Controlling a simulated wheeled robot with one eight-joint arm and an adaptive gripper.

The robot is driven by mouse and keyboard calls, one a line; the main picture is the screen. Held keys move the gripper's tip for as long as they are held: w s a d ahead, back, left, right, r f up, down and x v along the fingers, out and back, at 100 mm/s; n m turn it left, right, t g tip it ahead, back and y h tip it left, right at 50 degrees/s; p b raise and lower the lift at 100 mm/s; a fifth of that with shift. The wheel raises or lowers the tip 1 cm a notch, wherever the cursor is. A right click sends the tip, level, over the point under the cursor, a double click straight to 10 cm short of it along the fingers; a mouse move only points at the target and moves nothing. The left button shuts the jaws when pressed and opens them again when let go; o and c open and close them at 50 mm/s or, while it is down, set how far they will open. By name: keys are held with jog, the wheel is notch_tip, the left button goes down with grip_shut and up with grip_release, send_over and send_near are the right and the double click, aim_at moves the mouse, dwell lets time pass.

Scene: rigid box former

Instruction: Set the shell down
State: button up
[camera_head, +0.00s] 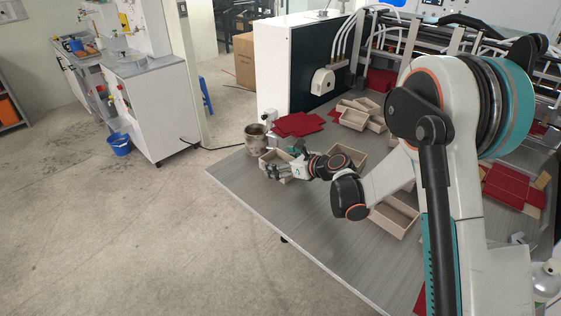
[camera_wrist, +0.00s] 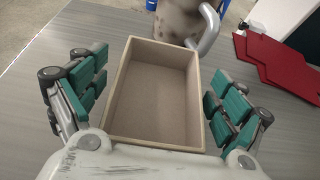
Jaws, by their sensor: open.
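A grey-brown open box shell (camera_wrist: 154,92) stands upright on the grey table, its open side up and its inside empty. My gripper (camera_wrist: 160,100) is open around it in the wrist view. The green-padded fingers stand to the left and right of the shell, with a gap at each side. In the head view my gripper (camera_head: 277,171) is at the table's left end, and the shell (camera_head: 272,158) is partly hidden behind it.
A stained pot (camera_head: 255,138) with a handle stands just beyond the shell. Red sheets (camera_head: 298,125) lie to its right. More shells (camera_head: 394,216) stand on the table (camera_head: 300,225) near my arm. The table's left edge is close, with bare floor beyond.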

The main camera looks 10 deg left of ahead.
jog(key=shift+r, duration=0.2)
jog(key=p+v, duration=0.2)
jog(key=v, duration=1)
jog(key=shift+p, duration=0.3)
jog(key=shift+r, duration=0.1)
jog(key=shift+s+d+r+n, duration=0.1)
jog(key=shift+r+n, duration=0.15)
jog(key=shift+n, duration=0.05)
jog(key=s+d+r+n+h, duration=0.5)
jog(key=s+d+r+n, duration=0.3)
jog(key=s+r+n, duration=0.3)
jog(key=s+d+n+h, duration=0.2)
jog(key=s+d+n, duration=0.1)
jog(key=s, duration=0.3)
jog(key=s+d+n+h, duration=0.2)
jog(key=s+d+n, duration=0.2)
jog(key=s+n, duration=0.2)
jog(key=s+d+n+g+h, duration=0.1)
jog(key=s+d+n, duration=0.3)
jog(key=s, duration=0.4)
jog(key=shift+r+n+h, duration=0.3)
jog(key=shift+n+h, duration=0.1)
jog(key=shift+n, duration=0.1)
